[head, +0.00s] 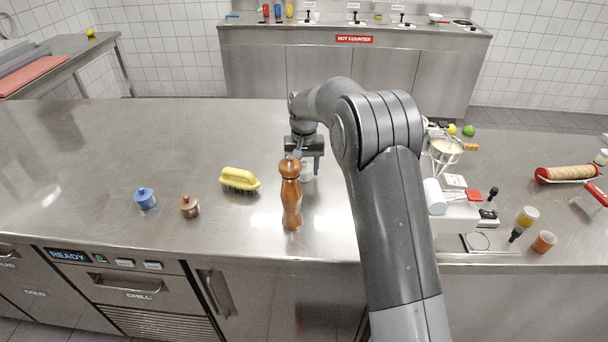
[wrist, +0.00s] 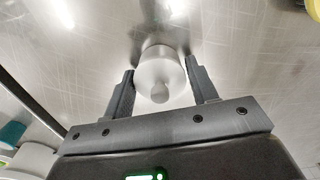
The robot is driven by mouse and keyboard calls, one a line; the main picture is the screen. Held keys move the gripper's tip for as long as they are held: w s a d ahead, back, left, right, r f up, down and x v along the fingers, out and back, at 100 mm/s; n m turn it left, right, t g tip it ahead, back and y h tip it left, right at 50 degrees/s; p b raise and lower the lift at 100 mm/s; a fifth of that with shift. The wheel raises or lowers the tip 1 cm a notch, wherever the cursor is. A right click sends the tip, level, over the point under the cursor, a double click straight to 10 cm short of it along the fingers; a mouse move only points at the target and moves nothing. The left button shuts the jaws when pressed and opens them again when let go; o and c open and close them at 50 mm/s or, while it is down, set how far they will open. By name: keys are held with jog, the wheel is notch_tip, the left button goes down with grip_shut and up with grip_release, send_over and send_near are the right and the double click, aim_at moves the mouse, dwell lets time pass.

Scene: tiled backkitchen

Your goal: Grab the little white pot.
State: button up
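The little white pot (wrist: 158,72) has a round lid with a knob. In the wrist view it stands between the two fingers of my gripper (wrist: 160,66), one finger on each side. The fingers look open, with the fingertips very close to the pot's sides; I cannot tell if either touches. In the head view the pot (head: 307,173) shows only partly, on the steel counter below my gripper (head: 306,164) and just behind the wooden pepper mill.
The tall pepper mill (head: 291,196) stands close in front of the pot. A yellow brush (head: 239,180), a brown pot (head: 189,207) and a blue pot (head: 146,199) are to the left. A white scale (head: 455,218) and several small items crowd the right.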

jog(key=c, duration=1)
jog(key=shift+o, duration=0.2)
jog(key=shift+r, duration=0.1)
